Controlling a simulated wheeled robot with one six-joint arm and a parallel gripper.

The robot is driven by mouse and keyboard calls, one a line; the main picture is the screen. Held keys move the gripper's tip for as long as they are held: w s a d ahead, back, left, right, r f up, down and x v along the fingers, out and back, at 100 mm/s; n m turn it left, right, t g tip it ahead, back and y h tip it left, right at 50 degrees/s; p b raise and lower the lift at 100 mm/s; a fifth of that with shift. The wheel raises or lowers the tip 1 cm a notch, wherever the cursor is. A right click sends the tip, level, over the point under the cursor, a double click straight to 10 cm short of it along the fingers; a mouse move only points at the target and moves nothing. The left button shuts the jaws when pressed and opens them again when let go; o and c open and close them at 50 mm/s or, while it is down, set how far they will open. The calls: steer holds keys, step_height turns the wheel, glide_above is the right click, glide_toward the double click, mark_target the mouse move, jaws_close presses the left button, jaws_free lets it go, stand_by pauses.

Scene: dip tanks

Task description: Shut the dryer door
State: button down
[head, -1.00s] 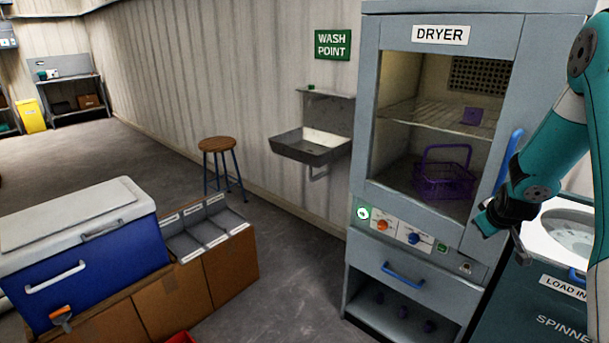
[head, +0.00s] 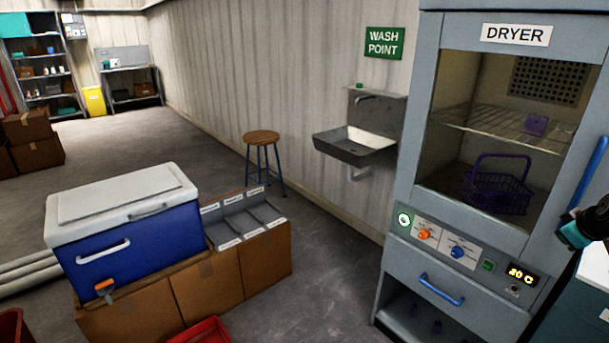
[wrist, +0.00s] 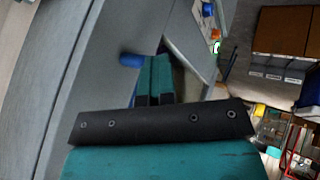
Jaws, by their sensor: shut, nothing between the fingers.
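The grey dryer (head: 398,240) stands at the right of the head view. Its glass-fronted door (head: 455,95) lies flush with the cabinet as far as I can see, with no gap showing along its left and bottom edges. The blue upright door handle (head: 590,180) is at the door's right side. My gripper is cut off at the right edge of the head view, low beside the handle. In the wrist view my gripper (wrist: 157,62) is shut and empty, close to the grey dryer front, with a blue handle end (wrist: 131,60) beside the fingertips. Contact cannot be told.
Behind the glass are a purple basket (head: 497,192) and a small purple piece (head: 536,125) on a wire shelf. A lit display (head: 521,275) reads 20 C.

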steer(key=shift+w+d+r, duration=0.2)
steer(key=shift+d+r, duration=0.05)
steer(key=shift+d, duration=0.5)
steer(key=s+a+r+b, duration=0.3)
steer(key=s+r, duration=0.3)
steer(key=s, duration=0.4)
steer(key=shift+a+r+b, duration=0.2)
steer(key=shift+a+b, duration=0.15)
steer(key=s+a+r+n+g+y, duration=0.1)
steer(key=s+a+r+y, duration=0.15)
steer(key=a, duration=1.25)
steer(key=s+a+r+g+y, duration=0.1)
steer(key=s+a+r+y, duration=0.15)
steer(key=a, duration=1.35)
steer(key=s+a+g+y, duration=0.1)
steer(key=s+a+g, duration=0.1)
steer(key=s+a, duration=0.4)
steer(key=s+a+r+n+g, duration=0.1)
steer(key=s+a+g, duration=0.2)
steer(key=s+a, duration=0.4)
steer(key=s, duration=0.5)
steer(key=shift+s+r+y, duration=0.3)
steer(key=shift+s+y, duration=0.05)
steer(key=shift+y, duration=0.05)
steer(key=shift+a, duration=0.1)
